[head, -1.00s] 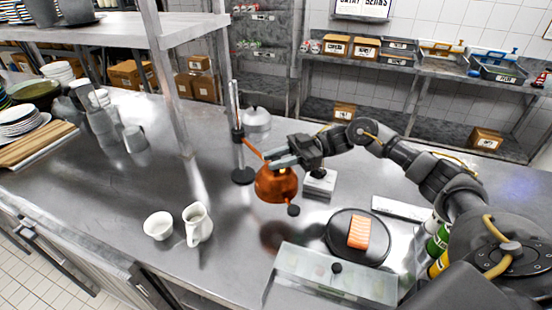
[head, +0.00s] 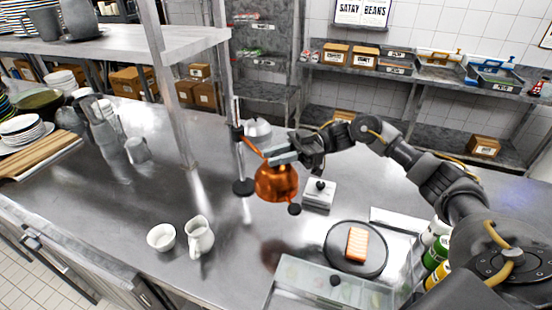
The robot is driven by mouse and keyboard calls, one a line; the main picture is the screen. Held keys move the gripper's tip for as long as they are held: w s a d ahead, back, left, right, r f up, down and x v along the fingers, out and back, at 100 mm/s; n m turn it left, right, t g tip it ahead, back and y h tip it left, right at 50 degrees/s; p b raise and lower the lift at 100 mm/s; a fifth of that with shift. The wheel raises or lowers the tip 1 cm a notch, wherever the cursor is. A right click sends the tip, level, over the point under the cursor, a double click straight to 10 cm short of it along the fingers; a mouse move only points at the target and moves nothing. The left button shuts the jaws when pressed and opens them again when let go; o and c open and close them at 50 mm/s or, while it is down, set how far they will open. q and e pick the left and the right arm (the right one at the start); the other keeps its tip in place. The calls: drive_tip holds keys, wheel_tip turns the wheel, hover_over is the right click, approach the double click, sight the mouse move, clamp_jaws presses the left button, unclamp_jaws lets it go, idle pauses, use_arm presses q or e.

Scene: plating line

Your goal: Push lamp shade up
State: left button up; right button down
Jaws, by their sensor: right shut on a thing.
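The copper lamp shade (head: 276,184) hangs from an orange arm on an upright post (head: 239,160) with a round dark base. It is above the steel counter, near the middle of the head view. A dark knob (head: 294,209) shows at its lower right edge. My right gripper (head: 279,157) reaches in from the right and is shut at the top of the shade. The fingers hide part of the shade's top, so the exact grip point is hard to see. My left gripper is not in view.
A black plate (head: 340,262) with a salmon piece (head: 357,244) lies to the right. A clear-lidded container (head: 320,290) stands in front. A white bowl (head: 161,237) and a pitcher (head: 199,237) stand front left. A small white box (head: 319,194) sits right of the shade.

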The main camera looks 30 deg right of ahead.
drive_tip(key=shift+w+r, duration=0.1)
drive_tip(key=shift+r, duration=0.2)
drive_tip(key=c, duration=1.3)
unclamp_jaws()
drive_tip(key=shift+o, duration=0.2)
drive_tip(key=shift+f, duration=0.1)
drive_tip(key=shift+d+f, duration=0.1)
drive_tip(key=shift+d, duration=0.1)
drive_tip(key=d+b, duration=0.6)
drive_tip(key=d, duration=0.4)
drive_tip(key=shift+s+d, duration=0.2)
drive_tip(key=shift+s, duration=0.2)
